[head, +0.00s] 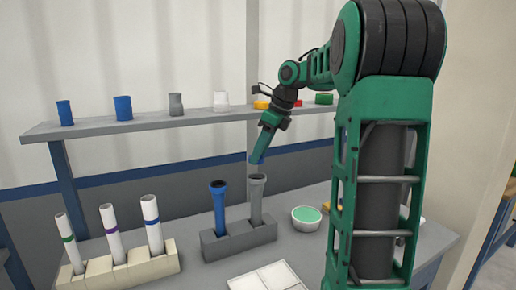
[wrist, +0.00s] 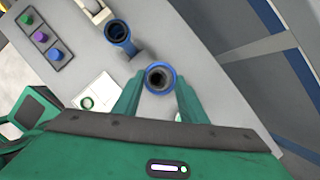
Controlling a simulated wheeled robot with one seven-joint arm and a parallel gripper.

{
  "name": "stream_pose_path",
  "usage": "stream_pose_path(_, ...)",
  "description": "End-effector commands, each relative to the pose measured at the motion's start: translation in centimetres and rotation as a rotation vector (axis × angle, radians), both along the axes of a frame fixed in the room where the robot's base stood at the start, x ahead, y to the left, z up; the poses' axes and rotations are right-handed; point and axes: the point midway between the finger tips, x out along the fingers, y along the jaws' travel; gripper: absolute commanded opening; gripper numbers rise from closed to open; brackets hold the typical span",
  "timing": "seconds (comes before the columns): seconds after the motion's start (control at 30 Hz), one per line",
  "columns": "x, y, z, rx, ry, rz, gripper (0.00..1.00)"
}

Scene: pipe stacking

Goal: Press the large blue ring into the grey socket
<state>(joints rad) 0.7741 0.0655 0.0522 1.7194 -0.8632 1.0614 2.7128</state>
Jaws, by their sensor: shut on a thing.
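My gripper (head: 263,142) is shut on a blue ring (head: 259,152), pointing down and tilted. In the head view the ring is just above the open top of the grey socket (head: 257,194), a grey pipe with a flared mouth standing upright in a grey block. A small gap seems to show between them. In the wrist view the ring (wrist: 148,81) sits between the green fingertips (wrist: 158,88), with a dark, greyish opening inside. The ring hides most of the grey socket there, so I cannot tell how exactly they line up.
A blue pipe (head: 219,208) stands close left of the grey socket in the same block (head: 238,240). White pipes (head: 112,233) stand in a cream rack at left. A green-filled bowl (head: 306,218) is at right, a white tray (head: 268,277) in front. A shelf (head: 180,121) with several fittings runs behind.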

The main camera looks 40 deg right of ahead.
Motion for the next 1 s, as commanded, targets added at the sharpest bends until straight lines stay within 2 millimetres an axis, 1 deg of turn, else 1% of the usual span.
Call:
stream_pose_path(0.3, -0.1, 0.1, -2.7, 0.000, 0.002, 0.002, 0.17)
stream_pose_path(0.5, 0.0, 0.1, -3.8, 0.000, 0.001, 0.001, 0.17)
stream_pose_path(0.7, 0.0, 0.1, -4.2, -0.001, 0.000, 0.002, 0.17)
stream_pose_path(1.0, 0.0, 0.1, -4.2, -0.001, 0.000, 0.002, 0.17)
